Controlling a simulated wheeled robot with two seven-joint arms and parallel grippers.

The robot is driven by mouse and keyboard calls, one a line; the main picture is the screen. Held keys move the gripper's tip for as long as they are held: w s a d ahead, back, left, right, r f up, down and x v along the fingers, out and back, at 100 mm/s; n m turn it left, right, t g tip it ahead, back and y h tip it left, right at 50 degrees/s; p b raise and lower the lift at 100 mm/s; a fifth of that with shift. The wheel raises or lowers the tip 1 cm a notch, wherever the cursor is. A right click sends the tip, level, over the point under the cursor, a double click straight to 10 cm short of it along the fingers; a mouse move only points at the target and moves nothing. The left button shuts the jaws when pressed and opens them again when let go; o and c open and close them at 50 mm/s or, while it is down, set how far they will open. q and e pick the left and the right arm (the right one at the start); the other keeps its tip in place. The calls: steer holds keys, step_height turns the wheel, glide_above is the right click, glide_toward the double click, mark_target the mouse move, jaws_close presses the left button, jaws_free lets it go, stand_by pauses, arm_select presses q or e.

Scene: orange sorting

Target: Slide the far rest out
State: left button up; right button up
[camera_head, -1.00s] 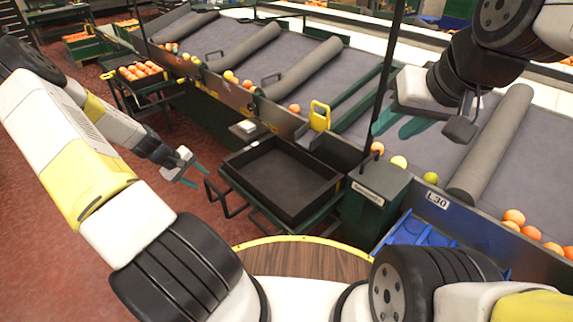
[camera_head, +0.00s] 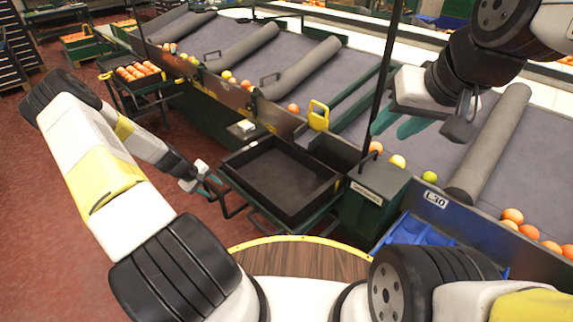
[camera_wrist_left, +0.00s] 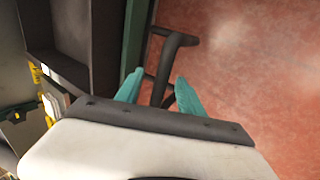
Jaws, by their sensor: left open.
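The far rest is a dark bent tube (camera_head: 226,212) on the left side of the stand that holds a black tray (camera_head: 322,197). My left gripper (camera_head: 212,186) is at the outer end of this rest in the head view, and partly covers it. In the left wrist view the tube (camera_wrist_left: 168,68) runs between the two teal fingers of my left gripper (camera_wrist_left: 158,82), which are apart and not clamped on it. My right gripper (camera_head: 425,122) hangs over the grey conveyor at the upper right, with its teal fingers seen from the side.
A second dark tube rest (camera_head: 290,231) is on the stand's near side. A green box (camera_head: 374,202) and blue tray (camera_head: 410,236) lie to the right. The sloping conveyor (camera_head: 295,105) rises behind. Red floor (camera_head: 60,175) is open on the left.

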arm_select(q)
jaws_close()
steer(key=s+a, duration=0.6)
steer(key=s, duration=0.2)
steer(key=shift+a, duration=0.4)
steer(key=c, duration=0.6)
jaws_free()
steer(key=shift+s+a, duration=0.1)
steer(key=o, duration=0.8)
step_height(320, 180, up, 7)
stand_by(0.5)
